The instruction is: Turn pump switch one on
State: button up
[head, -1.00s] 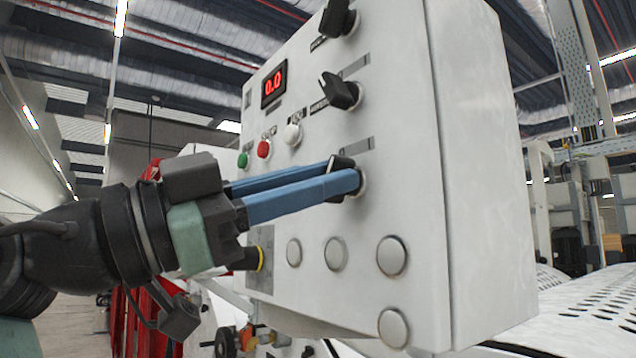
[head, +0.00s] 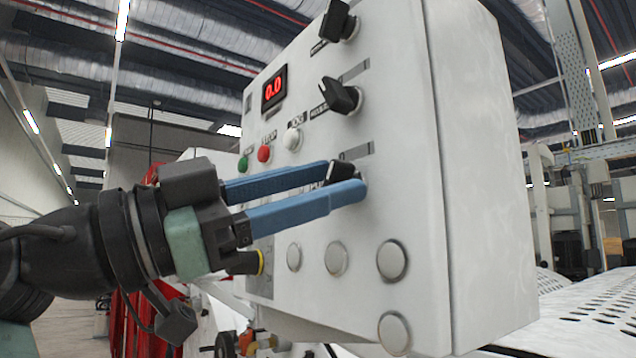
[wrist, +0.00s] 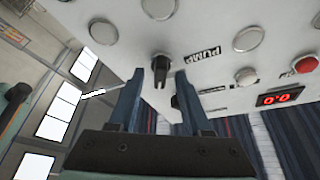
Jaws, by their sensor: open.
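The pump switch is a black rotary knob (head: 341,172) on the front of a white control box, lowest of the three black knobs in the head view. In the wrist view, this knob (wrist: 160,66) stands beside a PUMP label (wrist: 203,56). My gripper (head: 344,180) has its blue fingers apart at the panel, one on each side of the knob. In the wrist view, the gripper (wrist: 162,92) also straddles the knob, with gaps visible beside it. The fingers partly hide the knob in the head view, and I cannot tell its exact setting.
Two other black knobs (head: 340,96) (head: 338,20) sit above on the box (head: 400,140). Green, red and white buttons (head: 292,139) and a red 0.0 display (head: 273,90) are to the left. Several silver round covers (head: 336,258) lie below.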

jog(key=b+v, duration=0.3)
jog(key=v, duration=0.9)
jog(key=shift+s+a+b, duration=0.2)
jog(key=shift+a+b, duration=0.15)
jog(key=shift+b, duration=0.05)
jog(key=shift+f, duration=0.1)
